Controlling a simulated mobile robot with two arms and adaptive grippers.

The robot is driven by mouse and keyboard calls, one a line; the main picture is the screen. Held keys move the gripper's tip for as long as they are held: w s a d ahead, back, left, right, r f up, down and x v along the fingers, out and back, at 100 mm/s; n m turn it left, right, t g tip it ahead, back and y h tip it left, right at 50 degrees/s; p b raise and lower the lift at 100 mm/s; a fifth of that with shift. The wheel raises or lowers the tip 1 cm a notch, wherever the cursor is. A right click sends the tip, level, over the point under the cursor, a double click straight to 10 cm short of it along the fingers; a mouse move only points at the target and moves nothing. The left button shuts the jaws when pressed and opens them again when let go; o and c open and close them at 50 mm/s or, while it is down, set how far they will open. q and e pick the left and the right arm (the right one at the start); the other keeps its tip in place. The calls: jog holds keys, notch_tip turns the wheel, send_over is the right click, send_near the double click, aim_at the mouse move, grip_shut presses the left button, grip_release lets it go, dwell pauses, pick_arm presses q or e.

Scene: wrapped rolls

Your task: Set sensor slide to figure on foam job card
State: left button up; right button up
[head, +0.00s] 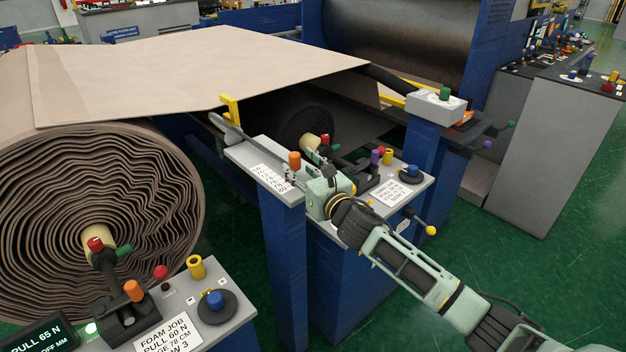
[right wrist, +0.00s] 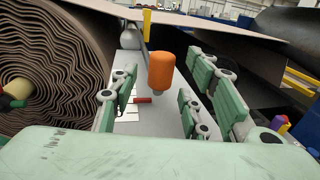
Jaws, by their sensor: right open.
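The sensor slide's orange knob (head: 295,160) stands upright on a grey-topped blue post, beside a printed white card (head: 269,178). My right gripper (head: 304,175) is open just to the knob's right. In the right wrist view the orange knob (right wrist: 161,70) shows between and beyond the open fingers (right wrist: 163,95), with no contact visible. A small red pointer (right wrist: 143,100) lies by the white card there; the figures are unreadable. A yellow bracket (head: 230,110) is at the web's edge. The foam job card (head: 163,337) reads "PULL 60 N"; its edge line appears to read 78 CM. My left gripper is out of view.
A large wrinkled roll (head: 95,215) stands at left with a brown web (head: 190,70) running over the top. A near console (head: 240,310) carries a blue knob (head: 215,300) and levers. Another knob panel (head: 420,185) lies behind my right gripper. Green floor is open at right.

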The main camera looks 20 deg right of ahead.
jog(key=s+d, duration=0.1)
jog(key=s, duration=0.9)
jog(key=shift+s+d, duration=0.35)
